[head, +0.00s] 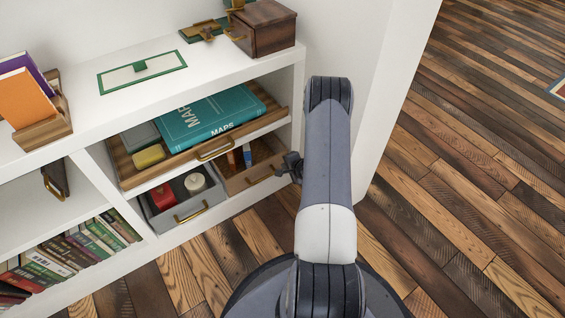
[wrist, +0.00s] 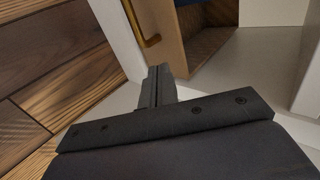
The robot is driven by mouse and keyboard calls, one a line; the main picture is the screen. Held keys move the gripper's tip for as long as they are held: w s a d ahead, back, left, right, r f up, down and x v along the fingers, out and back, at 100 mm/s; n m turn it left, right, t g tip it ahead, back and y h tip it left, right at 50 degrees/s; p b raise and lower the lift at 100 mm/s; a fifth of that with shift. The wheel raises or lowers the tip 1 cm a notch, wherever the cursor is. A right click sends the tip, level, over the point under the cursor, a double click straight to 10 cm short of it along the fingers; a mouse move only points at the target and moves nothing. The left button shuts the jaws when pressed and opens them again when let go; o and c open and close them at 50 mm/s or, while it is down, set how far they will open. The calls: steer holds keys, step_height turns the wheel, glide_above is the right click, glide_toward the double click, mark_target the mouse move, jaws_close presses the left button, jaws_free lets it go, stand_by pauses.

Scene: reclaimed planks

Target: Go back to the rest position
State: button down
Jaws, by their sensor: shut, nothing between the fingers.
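My gripper (head: 290,167) is at the right end of the white shelf unit, in front of the small wooden drawer (head: 258,168) in the head view. In the wrist view my gripper (wrist: 160,78) shows its fingers closed together with nothing between them. The drawer's brass handle (wrist: 146,30) is beyond the fingertips in the wrist view, apart from them. My arm reaches up the middle right of the head view.
An open wooden drawer (head: 130,178) holds a teal MAPS book (head: 215,117) and a yellow item (head: 149,156). Below it a grey bin (head: 159,219) holds a white candle (head: 195,182).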

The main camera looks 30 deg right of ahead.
steer(key=p+v, duration=0.1)
steer(key=v, duration=0.4)
steer(key=shift+s, duration=0.15)
